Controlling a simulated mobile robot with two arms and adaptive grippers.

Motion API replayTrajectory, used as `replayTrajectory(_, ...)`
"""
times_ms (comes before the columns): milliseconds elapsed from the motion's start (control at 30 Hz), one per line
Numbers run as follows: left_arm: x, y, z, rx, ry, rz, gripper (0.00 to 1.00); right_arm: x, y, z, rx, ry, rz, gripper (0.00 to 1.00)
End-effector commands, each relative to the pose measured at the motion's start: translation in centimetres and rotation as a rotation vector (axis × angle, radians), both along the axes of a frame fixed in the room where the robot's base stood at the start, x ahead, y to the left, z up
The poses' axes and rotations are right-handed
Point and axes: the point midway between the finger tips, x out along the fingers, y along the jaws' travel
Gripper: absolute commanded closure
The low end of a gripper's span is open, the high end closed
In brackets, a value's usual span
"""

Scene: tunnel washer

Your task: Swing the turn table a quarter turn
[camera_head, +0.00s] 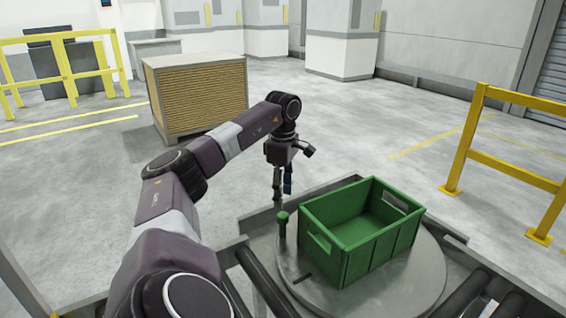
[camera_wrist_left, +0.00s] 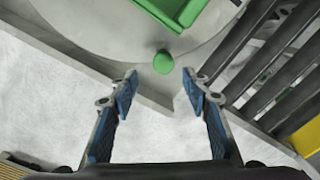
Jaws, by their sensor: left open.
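The turn table (camera_head: 425,262) is a round grey metal disc in the lower right of the head view; its edge also shows in the left wrist view (camera_wrist_left: 112,45). A green post with a round knob (camera_head: 283,217) stands upright near its left rim; the knob shows from above in the left wrist view (camera_wrist_left: 163,62). An empty green crate (camera_head: 375,249) sits on the disc. My left gripper (camera_head: 283,192) is above and behind the knob, apart from it. In the left wrist view its fingers (camera_wrist_left: 160,82) are open and empty, with the knob just beyond the tips.
Dark rollers (camera_head: 262,283) flank the disc at its left, and more show at the lower right. A yellow railing (camera_head: 510,158) stands at right. A tan slatted box (camera_head: 197,94) stands on the floor behind my left arm. The floor beyond the table is open.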

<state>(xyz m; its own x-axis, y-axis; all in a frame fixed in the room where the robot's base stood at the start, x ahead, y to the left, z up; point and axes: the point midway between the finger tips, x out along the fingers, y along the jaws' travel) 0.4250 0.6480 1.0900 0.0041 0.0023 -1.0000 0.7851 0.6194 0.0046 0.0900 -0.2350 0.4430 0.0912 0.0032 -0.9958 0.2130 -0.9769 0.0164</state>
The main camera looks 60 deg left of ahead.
Motion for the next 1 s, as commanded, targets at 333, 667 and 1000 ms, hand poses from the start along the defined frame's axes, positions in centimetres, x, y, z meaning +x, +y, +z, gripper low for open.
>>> replayTrajectory(333, 0.1, 0.0, 3.7, -0.001, -0.001, -0.001, 0.56, 0.0, 0.0, 0.0, 0.0, -0.001, 0.0, 0.6)
replayTrajectory(667, 0.0, 0.1, 3.9, 0.001, 0.001, -0.001, 0.56, 0.0, 0.0, 0.0, 0.0, 0.0, 0.0, 0.6)
replayTrajectory(1000, 0.0, 0.1, 3.9, 0.001, 0.001, -0.001, 0.56, 0.0, 0.1, 0.0, 0.0, 0.0, 0.0, 0.6)
